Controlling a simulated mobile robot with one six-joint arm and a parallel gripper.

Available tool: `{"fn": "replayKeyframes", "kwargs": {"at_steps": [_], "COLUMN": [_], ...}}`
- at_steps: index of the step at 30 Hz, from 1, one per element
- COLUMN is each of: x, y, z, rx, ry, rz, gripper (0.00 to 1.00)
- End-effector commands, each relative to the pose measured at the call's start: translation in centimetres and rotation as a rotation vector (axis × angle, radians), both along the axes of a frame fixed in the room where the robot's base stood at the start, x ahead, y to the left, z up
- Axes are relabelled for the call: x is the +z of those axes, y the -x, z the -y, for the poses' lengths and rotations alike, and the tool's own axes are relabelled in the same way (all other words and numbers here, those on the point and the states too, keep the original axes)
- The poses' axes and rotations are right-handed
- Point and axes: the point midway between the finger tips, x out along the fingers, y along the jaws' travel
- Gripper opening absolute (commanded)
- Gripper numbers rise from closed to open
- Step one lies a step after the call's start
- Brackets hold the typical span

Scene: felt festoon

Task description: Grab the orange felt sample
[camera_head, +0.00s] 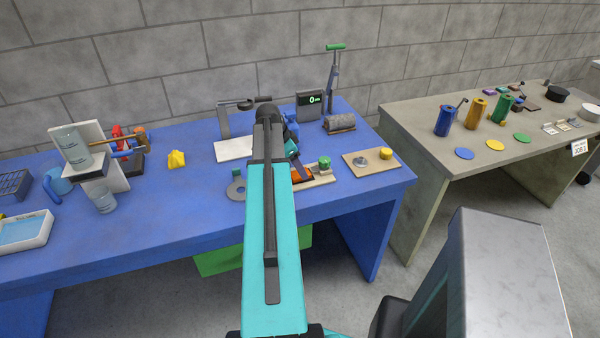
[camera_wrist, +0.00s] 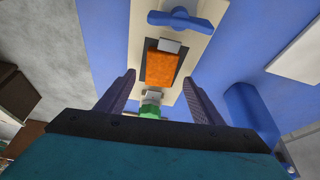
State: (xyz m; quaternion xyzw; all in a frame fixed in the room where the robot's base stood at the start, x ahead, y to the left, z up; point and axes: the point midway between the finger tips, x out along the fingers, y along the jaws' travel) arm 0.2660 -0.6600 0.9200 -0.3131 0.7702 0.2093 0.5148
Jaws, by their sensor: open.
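The orange felt sample (camera_wrist: 161,68) lies flat in a dark frame (camera_wrist: 148,62) on a pale board (camera_wrist: 139,38). A small grey metal piece overlaps its far edge. My gripper (camera_wrist: 160,76) is open, with one finger on either side of the sample in the wrist view and nothing held. The gap in height between fingers and sample cannot be judged. In the head view my arm covers part of the board (camera_head: 319,181), and only a bit of the orange sample (camera_head: 301,174) shows beside it. My gripper's fingers are hidden there.
A blue wing-shaped knob (camera_wrist: 180,18) stands at the board's far end, and a green knob (camera_wrist: 150,111) at the near end. On the blue table (camera_head: 200,210), a roller (camera_head: 339,123) and a lever press (camera_head: 333,85) stand behind.

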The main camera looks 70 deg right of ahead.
Motion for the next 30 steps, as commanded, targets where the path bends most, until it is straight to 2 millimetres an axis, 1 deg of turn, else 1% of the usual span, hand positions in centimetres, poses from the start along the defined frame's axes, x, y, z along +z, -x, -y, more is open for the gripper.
{"fn": "replayKeyframes", "kwargs": {"at_steps": [4, 9, 30], "x": [-1.1, -1.9, -2.1], "y": [0.4, 0.6, 0.5], "z": [0.4, 0.6, 0.6], "rx": [0.0, 0.0, 0.002], "ry": [-0.001, 0.0, 0.0], "rz": [-0.001, 0.0, 0.0], "gripper": [0.61, 0.61, 0.61]}}
